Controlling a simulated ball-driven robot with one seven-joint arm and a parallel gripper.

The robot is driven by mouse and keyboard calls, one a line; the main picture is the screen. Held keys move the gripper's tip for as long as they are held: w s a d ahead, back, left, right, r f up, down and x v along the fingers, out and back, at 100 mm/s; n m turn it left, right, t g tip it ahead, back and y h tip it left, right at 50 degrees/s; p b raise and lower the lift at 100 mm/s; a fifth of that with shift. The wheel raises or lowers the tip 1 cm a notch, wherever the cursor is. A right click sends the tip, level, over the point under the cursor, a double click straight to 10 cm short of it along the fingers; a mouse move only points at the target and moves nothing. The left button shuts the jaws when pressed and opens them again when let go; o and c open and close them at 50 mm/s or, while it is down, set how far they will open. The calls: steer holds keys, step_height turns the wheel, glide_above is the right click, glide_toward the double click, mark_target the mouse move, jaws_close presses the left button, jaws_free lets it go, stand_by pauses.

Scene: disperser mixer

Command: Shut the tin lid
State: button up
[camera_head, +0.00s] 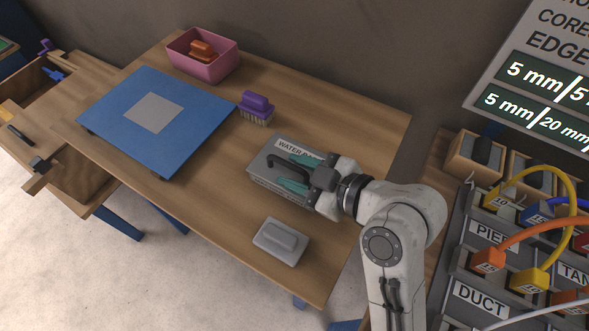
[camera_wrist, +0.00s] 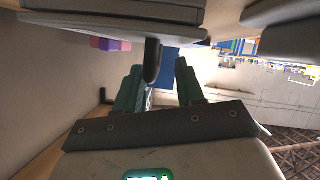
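The grey tin (camera_head: 262,172) stands on the wooden table and bears a label starting "WATER". A dark curved handle (camera_head: 288,162) shows on its top. Whether the lid is fully down is unclear, as my gripper hides part of it. My gripper (camera_head: 296,172) reaches in from the right at the tin's top, its teal fingers either side of the handle. In the wrist view, the dark handle (camera_wrist: 152,62) lies between the spread fingers, close to the left one, with a gap to the right one. Grey layered surfaces (camera_wrist: 110,27) fill the top there.
A grey block with a raised top (camera_head: 281,242) lies near the table's front edge. A purple brush (camera_head: 256,107), a blue board (camera_head: 190,115) and a pink bin (camera_head: 203,66) are farther back. A panel with plugs and cables (camera_head: 480,235) stands at right. The table's back right is clear.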

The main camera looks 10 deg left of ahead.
steer(key=v, duration=1)
steer(key=shift+s, duration=0.15)
steer(key=shift+d, duration=0.1)
steer(key=shift+f, duration=0.1)
